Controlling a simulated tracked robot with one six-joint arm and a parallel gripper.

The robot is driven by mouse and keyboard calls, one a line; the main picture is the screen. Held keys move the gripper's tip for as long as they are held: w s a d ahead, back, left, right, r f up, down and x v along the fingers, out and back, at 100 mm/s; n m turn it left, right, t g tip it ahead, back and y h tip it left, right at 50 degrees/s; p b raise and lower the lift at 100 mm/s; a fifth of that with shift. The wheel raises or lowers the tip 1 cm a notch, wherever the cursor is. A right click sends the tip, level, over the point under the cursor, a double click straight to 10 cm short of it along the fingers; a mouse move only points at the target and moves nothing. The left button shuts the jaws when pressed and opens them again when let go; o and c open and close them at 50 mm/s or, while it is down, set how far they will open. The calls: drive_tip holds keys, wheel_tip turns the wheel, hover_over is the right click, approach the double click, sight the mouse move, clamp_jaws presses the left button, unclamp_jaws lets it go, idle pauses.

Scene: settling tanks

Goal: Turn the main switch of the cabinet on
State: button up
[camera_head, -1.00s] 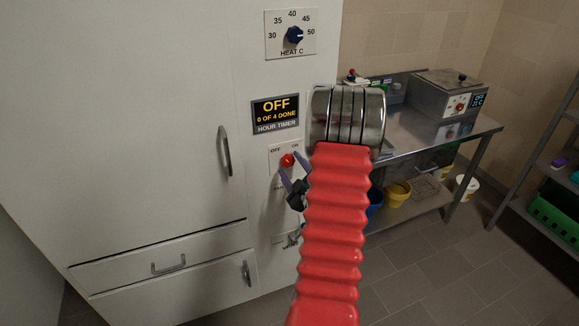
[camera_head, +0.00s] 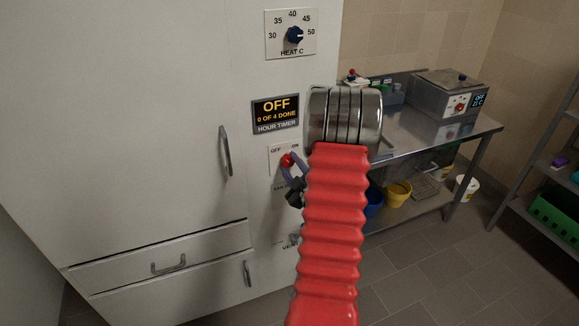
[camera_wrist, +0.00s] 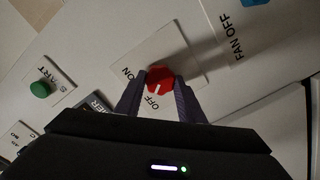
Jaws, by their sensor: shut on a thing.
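The cabinet (camera_head: 150,120) is a large white unit filling the left of the head view. Its main switch is a red knob (camera_head: 286,160) on a pale plate marked OFF at left and ON at right. My gripper (camera_head: 289,167) is at the knob. In the wrist view my gripper (camera_wrist: 160,84) has its two purple fingers shut on the red knob (camera_wrist: 160,77), one on each side. The knob's white mark points toward OFF. The timer display (camera_head: 276,113) reads OFF, 0 OF 4 DONE. My red arm hides part of the panel in the head view.
A heat dial (camera_head: 294,35) sits above the display. In the wrist view a green START button (camera_wrist: 40,89) and a blue FAN knob (camera_wrist: 256,2) flank the switch. A steel table (camera_head: 420,136) and shelving (camera_head: 545,190) stand at right, with open floor between.

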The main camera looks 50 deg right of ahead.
drive_tip(key=shift+a+f, duration=0.1)
drive_tip(key=shift+a, duration=0.1)
drive_tip(key=shift+m, duration=1.4)
drive_tip(key=m, duration=0.4)
drive_tip(key=shift+f, duration=0.1)
drive_tip(key=m, duration=0.7)
